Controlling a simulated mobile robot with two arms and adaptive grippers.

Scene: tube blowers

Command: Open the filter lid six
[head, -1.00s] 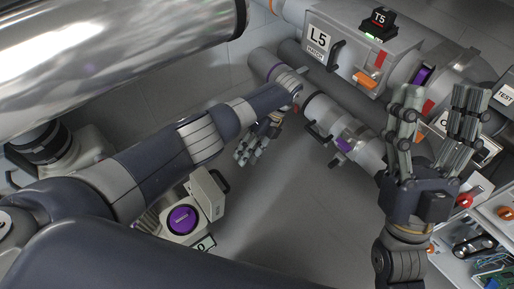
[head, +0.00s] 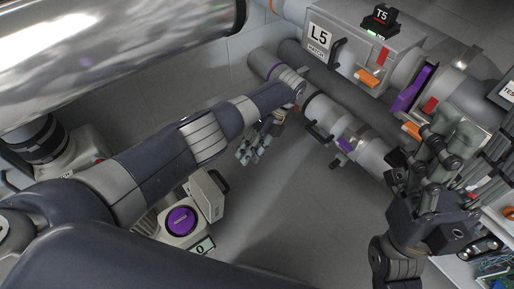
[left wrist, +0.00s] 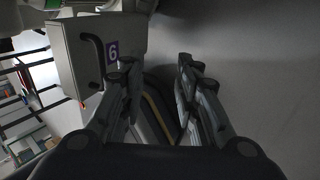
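A pale box with a purple label "6" (left wrist: 112,51) and a black bar handle (left wrist: 94,52) fills the upper left of the left wrist view. In the head view a pale block with a black handle (head: 207,194) stands beside a purple round cap (head: 181,221); I cannot read a 6 there. My left gripper (head: 248,153) hangs above the floor, right of that block and apart from it. In the left wrist view its fingers (left wrist: 157,78) are spread and empty, right of the box. My right gripper (head: 450,140) is in front of the pipe at the right; its fingers overlap in view.
The L5 hatch housing (head: 345,45) with the T5 unit (head: 381,20) and a grey pipe (head: 355,135) run along the upper right. A large shiny cylinder (head: 100,50) covers the upper left. Bare floor (head: 300,200) lies in the middle.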

